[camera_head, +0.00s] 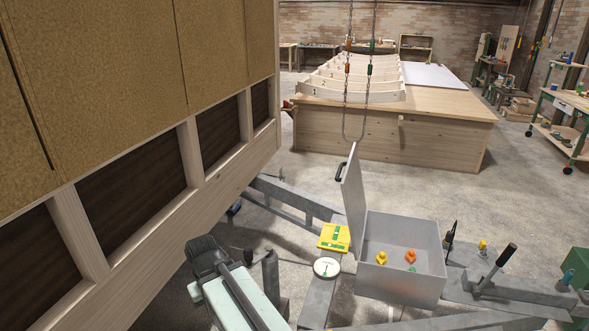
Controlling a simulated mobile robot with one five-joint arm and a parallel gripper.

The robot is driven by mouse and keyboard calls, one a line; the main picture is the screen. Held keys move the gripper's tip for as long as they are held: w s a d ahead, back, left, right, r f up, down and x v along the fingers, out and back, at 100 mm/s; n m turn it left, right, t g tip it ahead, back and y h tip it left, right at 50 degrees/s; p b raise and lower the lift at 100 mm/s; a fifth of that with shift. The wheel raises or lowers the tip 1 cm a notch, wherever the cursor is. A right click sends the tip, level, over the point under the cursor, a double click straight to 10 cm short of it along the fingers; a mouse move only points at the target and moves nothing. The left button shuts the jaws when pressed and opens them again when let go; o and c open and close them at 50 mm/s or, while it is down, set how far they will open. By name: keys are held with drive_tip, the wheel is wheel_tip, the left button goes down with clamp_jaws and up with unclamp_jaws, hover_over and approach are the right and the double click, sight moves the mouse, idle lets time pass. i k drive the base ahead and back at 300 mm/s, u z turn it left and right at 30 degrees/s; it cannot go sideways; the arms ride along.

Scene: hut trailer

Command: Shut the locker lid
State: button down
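The locker (400,286) is an open-topped grey box at the lower right of the middle, on a grey metal frame. Its lid (354,202) stands open, nearly upright, along the box's left side. A black handle (341,171) sits on the lid's left face near the top. My arm shows at the lower left, with a dark end that I take for my gripper (207,257). It is left of the lid and apart from it. Its fingertips cannot be made out.
A yellow-and-green case (334,237) and a round white gauge (326,267) sit left of the locker. A black-handled lever (496,266) stands at its right. The wooden-framed trailer wall (190,150) fills the left. Concrete floor behind the locker is clear.

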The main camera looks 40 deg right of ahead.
sight(352, 184)
drive_tip(key=u, duration=0.15)
drive_tip(key=i, duration=1)
drive_tip(key=z, duration=0.1)
